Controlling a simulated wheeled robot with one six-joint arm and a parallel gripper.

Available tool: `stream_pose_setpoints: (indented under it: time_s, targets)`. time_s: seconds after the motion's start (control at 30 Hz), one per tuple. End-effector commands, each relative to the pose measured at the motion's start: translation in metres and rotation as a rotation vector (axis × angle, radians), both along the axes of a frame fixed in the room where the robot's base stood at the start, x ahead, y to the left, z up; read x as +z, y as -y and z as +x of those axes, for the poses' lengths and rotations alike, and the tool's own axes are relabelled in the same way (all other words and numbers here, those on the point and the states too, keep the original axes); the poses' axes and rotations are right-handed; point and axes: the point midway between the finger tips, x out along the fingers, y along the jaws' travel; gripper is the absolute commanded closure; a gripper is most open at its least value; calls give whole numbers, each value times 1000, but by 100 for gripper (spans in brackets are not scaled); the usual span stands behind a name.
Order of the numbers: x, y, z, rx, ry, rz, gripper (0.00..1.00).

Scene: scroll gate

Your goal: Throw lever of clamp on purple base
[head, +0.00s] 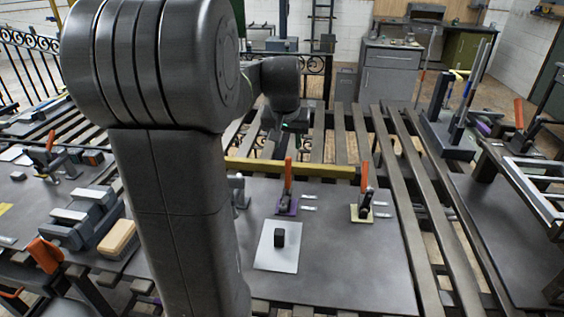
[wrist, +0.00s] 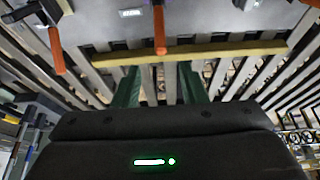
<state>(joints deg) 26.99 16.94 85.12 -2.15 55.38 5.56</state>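The clamp on the purple base (head: 287,207) stands on the grey metal plate in the head view, right of my arm. Its orange lever (head: 288,173) points upright. My gripper (wrist: 160,84) shows two dark green fingers spread apart in the wrist view, with only slats and floor between them. It is open and empty. In the head view the gripper end is beyond the yellow bar, apart from the clamp, with its fingers mostly hidden. An orange lever (wrist: 159,30) hangs ahead in the wrist view; its base colour cannot be told there.
A similar clamp on a pale yellow base (head: 361,213) stands to the right. A grey clamp (head: 239,190) is partly behind my arm. The yellow bar (head: 300,169) runs along the plate's far edge. A black block (head: 280,238) sits on a white sheet (head: 276,260) in front.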

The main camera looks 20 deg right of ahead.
Motion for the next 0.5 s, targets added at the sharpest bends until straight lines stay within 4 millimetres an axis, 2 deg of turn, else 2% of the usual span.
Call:
stream_pose_setpoints:
  time_s: [0.5]
  targets:
    - [-93, 18, 31, 2, -6, 3, 62]
